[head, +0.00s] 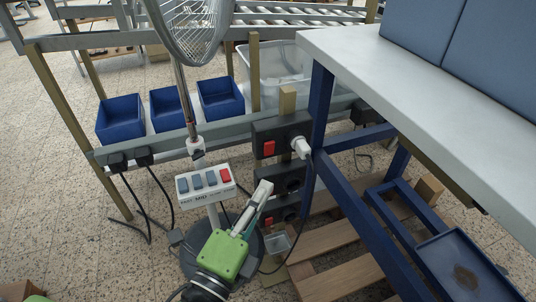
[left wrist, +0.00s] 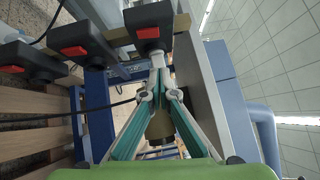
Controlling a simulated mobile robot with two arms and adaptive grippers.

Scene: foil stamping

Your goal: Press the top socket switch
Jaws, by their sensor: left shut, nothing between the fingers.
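The top socket (head: 281,135) is a dark box on a wooden post, with a red switch (head: 268,148) on its left and a white plug in its right side. Two similar sockets with red switches sit below it. My left gripper (head: 264,187) is shut and empty, just below the top socket's switch in the head view, partly covering the middle socket. In the left wrist view the closed fingertips (left wrist: 158,62) are close to the rightmost socket, whose red switch (left wrist: 150,32) shows beyond them. I cannot tell whether they touch it.
A fan with a white button panel (head: 205,184) stands left of the post. A white-topped table (head: 440,90) with blue legs is on the right. Blue bins (head: 121,118) line the rack behind. Wooden pallet slats (head: 335,272) and cables lie on the floor.

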